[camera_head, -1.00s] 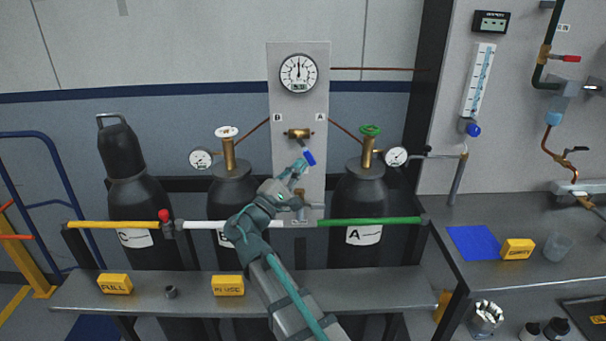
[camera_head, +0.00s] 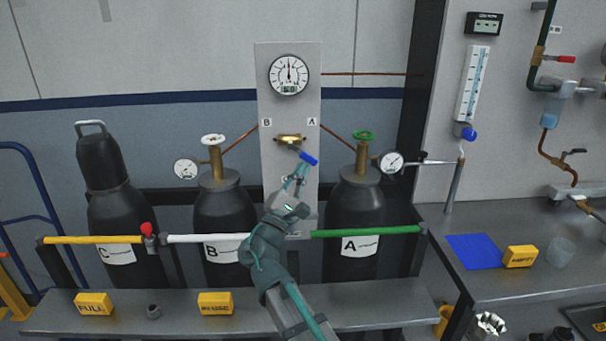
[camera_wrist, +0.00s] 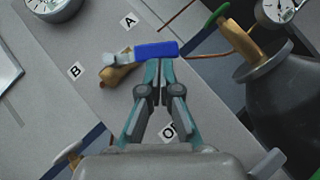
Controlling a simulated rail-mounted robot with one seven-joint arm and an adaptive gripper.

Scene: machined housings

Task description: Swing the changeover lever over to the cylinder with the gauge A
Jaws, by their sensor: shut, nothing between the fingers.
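The changeover lever has a blue handle (camera_head: 309,158) on a brass valve (camera_head: 290,140) on the grey panel (camera_head: 268,90). The handle points down and right, toward the A side. My gripper (camera_head: 302,170) is shut and empty, just below the handle. In the wrist view the fingertips (camera_wrist: 160,64) meet the underside of the blue handle (camera_wrist: 157,50); contact looks likely. Cylinder A (camera_head: 354,205), with a green handwheel and a gauge (camera_head: 391,161), stands right of the panel. Cylinder B (camera_head: 224,208), with a white handwheel and a gauge (camera_head: 186,168), stands left.
A rail with a green section (camera_head: 366,232) crosses before the cylinders. A third cylinder, C (camera_head: 116,205), stands far left. Yellow blocks (camera_head: 215,303) lie on the front shelf. A bench with a blue mat (camera_head: 472,251) is at right. Copper pipes run from the panel.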

